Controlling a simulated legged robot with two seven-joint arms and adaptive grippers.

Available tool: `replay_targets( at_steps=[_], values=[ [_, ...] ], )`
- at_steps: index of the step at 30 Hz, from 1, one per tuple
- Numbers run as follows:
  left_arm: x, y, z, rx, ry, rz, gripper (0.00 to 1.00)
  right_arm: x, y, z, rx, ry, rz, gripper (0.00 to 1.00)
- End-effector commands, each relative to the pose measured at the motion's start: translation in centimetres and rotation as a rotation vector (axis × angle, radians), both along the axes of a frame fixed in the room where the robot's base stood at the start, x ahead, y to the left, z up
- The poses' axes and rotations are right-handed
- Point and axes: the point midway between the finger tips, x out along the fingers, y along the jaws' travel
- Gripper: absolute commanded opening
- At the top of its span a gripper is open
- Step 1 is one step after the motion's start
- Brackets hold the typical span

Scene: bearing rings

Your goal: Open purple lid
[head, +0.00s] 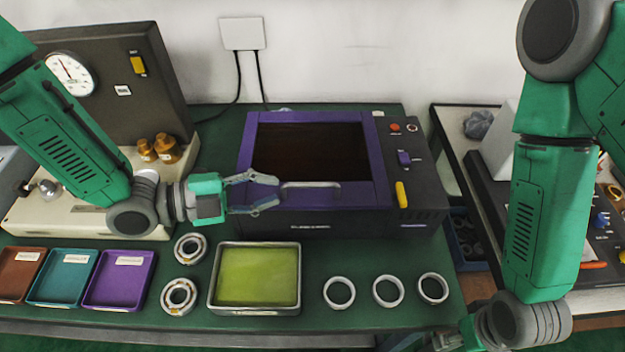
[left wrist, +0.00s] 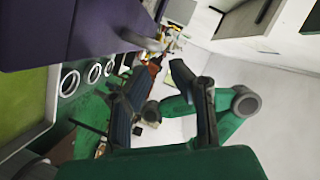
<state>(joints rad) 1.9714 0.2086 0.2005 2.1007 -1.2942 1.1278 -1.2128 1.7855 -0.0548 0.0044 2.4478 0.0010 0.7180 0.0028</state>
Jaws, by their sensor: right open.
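The purple lid (head: 382,160), a frame around a dark window, lies flat and closed on the dark machine (head: 410,216) at the back middle. Its grey bar handle (head: 311,185) is at the front edge; it also shows in the left wrist view (left wrist: 148,42). My left gripper (head: 277,192) is open just left of the handle, fingers pointing right at it. In the left wrist view the fingers (left wrist: 150,85) are apart with nothing between them, and the handle lies beyond the tips. My right gripper (head: 432,343) is open at the bottom edge, partly cut off.
A tray with a green pad (head: 301,285), bearings (head: 180,296) and several rings (head: 388,291) lie in front of the machine. Brown, teal and purple (head: 150,280) bins stand front left. A gauge device (head: 100,200) stands behind my left arm. Another device (head: 590,250) is at right.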

Motion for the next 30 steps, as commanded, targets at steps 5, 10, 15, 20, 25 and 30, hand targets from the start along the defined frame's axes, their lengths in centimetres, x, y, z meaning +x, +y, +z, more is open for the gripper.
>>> replay_targets(
  at_steps=[5,10,15,20,25,30],
  values=[
    [1.1,-3.7,-0.8,0.0,0.0,-0.002,0.19,0.2,0.0,0.5,0.0,0.002,0.0,0.69],
    [1.9,-6.2,-1.4,0.0,0.0,-0.001,0.19,0.3,0.0,0.9,0.0,0.001,0.0,0.69],
    [2.4,-7.6,-1.7,-0.001,0.0,-0.001,0.19,0.3,0.0,1.0,0.0,0.002,0.0,0.69],
    [2.5,-7.9,-1.8,0.0,0.001,0.0,0.19,0.3,0.0,1.0,0.0,0.002,0.0,0.69],
    [2.5,-7.9,-1.8,0.0,0.001,0.0,0.19,0.2,0.0,1.0,0.0,0.002,0.001,0.69],
    [2.5,-7.9,-1.8,0.0,0.001,0.0,0.0,0.2,0.0,1.0,0.0,0.002,0.001,0.69]
  ],
)
